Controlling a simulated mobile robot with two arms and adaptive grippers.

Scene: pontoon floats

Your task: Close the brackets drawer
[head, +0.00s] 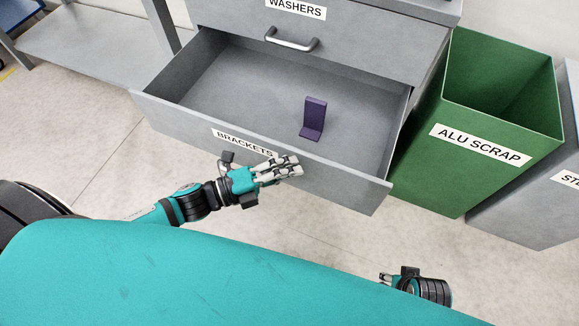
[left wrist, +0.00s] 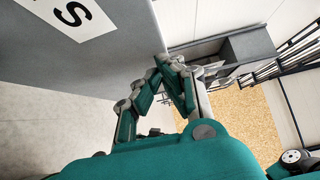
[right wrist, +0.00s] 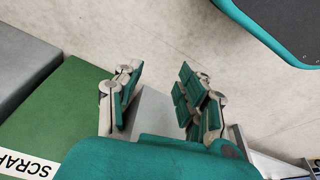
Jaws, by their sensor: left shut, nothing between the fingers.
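The grey brackets drawer (head: 340,178) stands pulled out below the washers drawer, with its "BRACKETS" label on the front panel. A purple L-shaped bracket (head: 314,118) stands inside it. My left gripper (head: 294,166) is shut and empty at the outside of the drawer front, just right of the label. In the left wrist view its fingertips (left wrist: 170,64) meet beside the grey drawer front (left wrist: 110,60); I cannot tell whether they touch it. My right gripper (right wrist: 160,95) is open and empty; in the head view only part of it (head: 386,277) shows, low and right of the drawer.
The washers drawer (head: 350,35) above is shut. A green "ALU SCRAP" bin (head: 430,165) stands close to the drawer's right side, with a grey bin (head: 540,200) beyond it. A grey bench (head: 90,45) is at the left. Floor before the drawer is clear.

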